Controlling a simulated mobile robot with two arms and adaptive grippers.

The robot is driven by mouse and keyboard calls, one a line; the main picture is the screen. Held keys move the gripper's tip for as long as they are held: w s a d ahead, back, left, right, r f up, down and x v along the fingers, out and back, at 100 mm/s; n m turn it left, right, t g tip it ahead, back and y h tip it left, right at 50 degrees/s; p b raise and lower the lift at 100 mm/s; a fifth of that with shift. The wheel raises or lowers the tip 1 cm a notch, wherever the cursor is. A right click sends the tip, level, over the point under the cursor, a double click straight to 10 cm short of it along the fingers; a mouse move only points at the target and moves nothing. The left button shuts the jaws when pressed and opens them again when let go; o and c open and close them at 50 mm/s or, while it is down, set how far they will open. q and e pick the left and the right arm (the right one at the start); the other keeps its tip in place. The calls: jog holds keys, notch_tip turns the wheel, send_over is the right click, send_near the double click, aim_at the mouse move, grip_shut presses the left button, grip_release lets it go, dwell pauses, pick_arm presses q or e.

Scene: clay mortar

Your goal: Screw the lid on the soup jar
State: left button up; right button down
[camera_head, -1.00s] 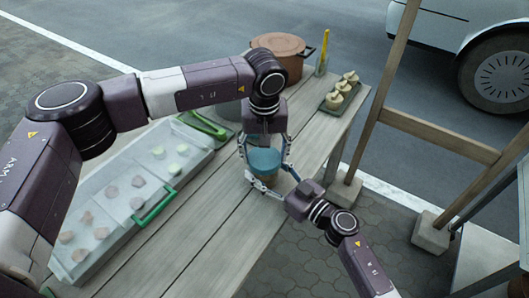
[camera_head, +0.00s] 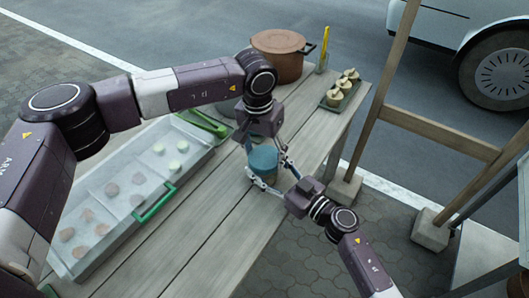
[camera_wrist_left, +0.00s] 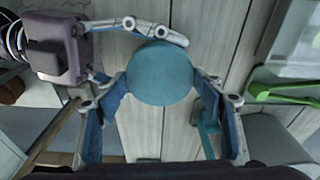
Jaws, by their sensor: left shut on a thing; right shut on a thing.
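A round teal lid (camera_head: 264,160) sits on top of the soup jar (camera_head: 267,180) near the table's right edge. My left gripper (camera_head: 266,153) comes from above and is shut on the lid, which also shows from above in the left wrist view (camera_wrist_left: 161,73) between its two fingers. My right gripper (camera_head: 270,172) comes in from the lower right and is shut around the jar below the lid. The jar is mostly hidden by the lid and fingers. I cannot tell how far the threads are engaged.
A clear divided tray (camera_head: 110,185) with green handles and food pieces stands left on the wooden table (camera_head: 215,215). Green tongs (camera_head: 203,124) lie at its far end. A brown pot (camera_head: 283,55), a yellow-handled utensil (camera_head: 324,48) and a small tray (camera_head: 334,100) stand behind. A wooden frame (camera_head: 440,135) rises at right.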

pick_arm(q)
jog(key=m, duration=0.3)
jog(key=shift+m, duration=0.3)
jog(key=o, duration=0.8)
jog(key=shift+r, duration=2.3)
